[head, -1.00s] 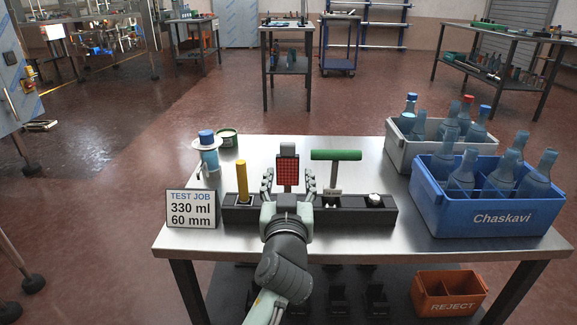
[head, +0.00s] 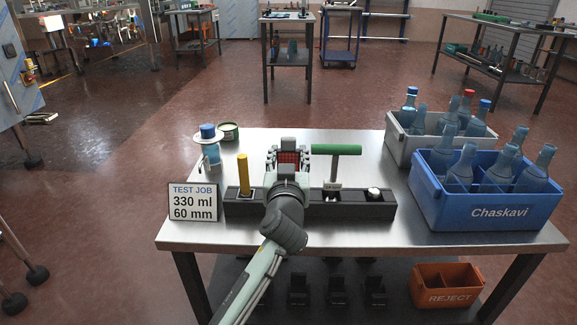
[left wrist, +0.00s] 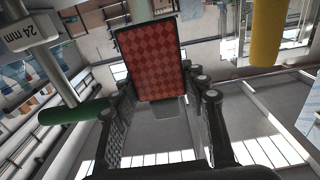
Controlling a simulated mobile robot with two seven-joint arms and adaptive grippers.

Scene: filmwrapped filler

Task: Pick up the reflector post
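The reflector post, with its red chequered face (head: 289,157) and dark frame, stands in the black rack (head: 350,211) on the steel table. My left gripper (head: 289,160) is right in front of it, with its fingers on either side of the red face. In the left wrist view the red reflector face (left wrist: 151,62) is large, at and beyond the fingertips (left wrist: 162,88). The fingers are spread apart and I see no clear grip on the post. The post's lower part is hidden behind my gripper in the head view. My right gripper is out of view.
A yellow post (head: 242,172) is left of the reflector, and a green T-handle (head: 336,149) right of it. A sign (head: 194,201), a blue-capped bottle (head: 209,146) and a green tin (head: 228,131) are at left. A blue crate (head: 497,212) and a grey crate (head: 396,149) hold bottles at right.

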